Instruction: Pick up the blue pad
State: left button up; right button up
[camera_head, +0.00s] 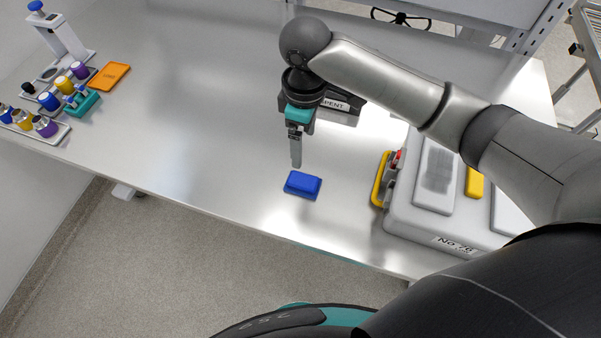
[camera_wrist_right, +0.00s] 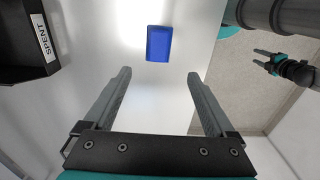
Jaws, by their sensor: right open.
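The blue pad (camera_head: 302,185) lies flat on the steel table near its front edge. In the right wrist view the blue pad (camera_wrist_right: 159,43) shows beyond the fingertips, roughly centred between them from side to side. My right gripper (camera_head: 296,163) points down just behind the pad, apart from it. In the wrist view the right gripper (camera_wrist_right: 160,74) has its fingers wide apart with nothing between them. My left gripper (camera_wrist_right: 263,58) shows small at the right of the wrist view, its fingers apart and empty, away from the pad.
A black bin labelled SPENT (camera_wrist_right: 28,45) stands behind my right gripper. A grey case (camera_head: 410,218) marked No 76, with a yellow handle, stands right of the pad. An orange tray (camera_head: 109,76) and several small bottles are at the far left. The table left of the pad is clear.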

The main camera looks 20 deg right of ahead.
send_over(303, 180)
jog(key=f, duration=0.8)
jog(key=shift+s+f+b, duration=0.2)
jog(key=shift+f+b, duration=0.15)
jog(key=shift+f, duration=0.05)
jog(key=shift+w+f, duration=0.15)
jog(key=shift+f, duration=2.95)
pick_arm(q)
jog(key=shift+s+f, duration=0.3)
jog(key=shift+f, duration=0.25)
pick_arm(e)
grip_shut()
pick_arm(q)
jog(key=shift+w, duration=0.1)
pick_arm(e)
jog(key=shift+r, duration=0.15)
pick_arm(q)
jog(key=shift+r+p, duration=0.7)
jog(key=shift+r, duration=0.25)
pick_arm(e)
notch_tip(303, 180, up, 20)
